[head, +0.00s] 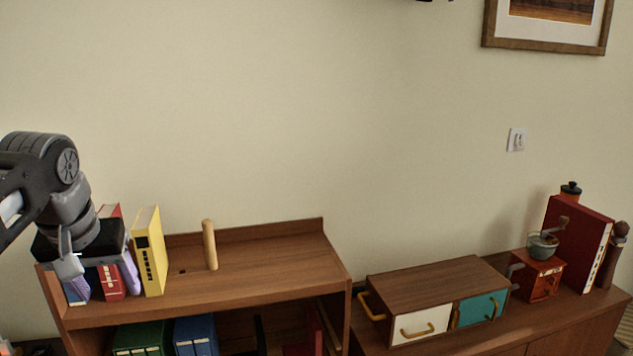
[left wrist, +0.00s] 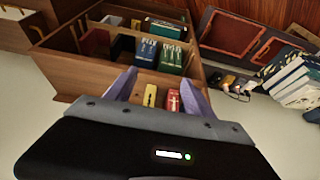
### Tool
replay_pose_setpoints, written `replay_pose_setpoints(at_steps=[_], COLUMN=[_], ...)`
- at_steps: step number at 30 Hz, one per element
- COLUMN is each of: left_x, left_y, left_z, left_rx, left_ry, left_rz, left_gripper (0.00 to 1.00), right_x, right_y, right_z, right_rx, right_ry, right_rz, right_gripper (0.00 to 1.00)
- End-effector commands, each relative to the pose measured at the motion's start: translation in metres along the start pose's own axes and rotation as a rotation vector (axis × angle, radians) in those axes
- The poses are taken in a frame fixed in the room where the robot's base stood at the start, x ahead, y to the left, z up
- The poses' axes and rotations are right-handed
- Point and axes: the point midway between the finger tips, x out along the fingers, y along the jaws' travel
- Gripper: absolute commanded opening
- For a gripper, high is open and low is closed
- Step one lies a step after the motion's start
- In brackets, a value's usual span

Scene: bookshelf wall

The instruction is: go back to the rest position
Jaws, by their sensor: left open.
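My left gripper (head: 105,278) is at the left of the head view, pointing down over the left end of the bookshelf top (head: 255,265). Its two purple fingers are apart; they also show in the left wrist view (left wrist: 158,97). A red book (head: 112,285) stands upright behind and between the fingers in the head view. A yellow book (head: 151,252) stands just right of them. In the left wrist view the yellow book (left wrist: 150,95) and red book (left wrist: 173,100) show beyond the open fingers. I cannot tell whether the fingers touch a book. My right gripper is not seen.
A wooden peg (head: 209,245) stands on the shelf top, with bare board to its right. Green (head: 140,338) and blue (head: 196,335) books stand in the shelf below. A drawer box (head: 435,283), a grinder (head: 541,275) and a large red book (head: 575,245) stand on the right cabinet.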

Motion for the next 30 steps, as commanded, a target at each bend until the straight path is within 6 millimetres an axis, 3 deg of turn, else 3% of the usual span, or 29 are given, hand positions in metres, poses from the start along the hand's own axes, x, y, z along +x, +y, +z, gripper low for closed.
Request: replay_pose_setpoints(at_steps=[11,14,17,23,26,30], left_x=[0.008,0.022,0.050,0.133,0.196,0.283], left_y=[0.029,0.045,0.067,0.122,0.156,0.196], left_z=[-0.045,-0.056,-0.064,-0.058,-0.034,0.025], left_rx=[0.059,0.079,0.105,0.143,0.149,0.132], left_ry=[0.199,0.249,0.285,0.307,0.287,0.231], left_rz=[0.092,0.131,0.180,0.287,0.350,0.417], left_gripper=[0.62,0.62,0.62,0.62,0.62,0.62], right_x=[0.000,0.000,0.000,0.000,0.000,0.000], right_y=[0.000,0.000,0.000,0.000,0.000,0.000], right_z=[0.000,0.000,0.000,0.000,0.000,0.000], right_rx=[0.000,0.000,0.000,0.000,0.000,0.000], right_ry=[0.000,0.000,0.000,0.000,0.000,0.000], right_rz=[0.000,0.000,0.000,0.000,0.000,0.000], right_gripper=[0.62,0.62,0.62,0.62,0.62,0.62])
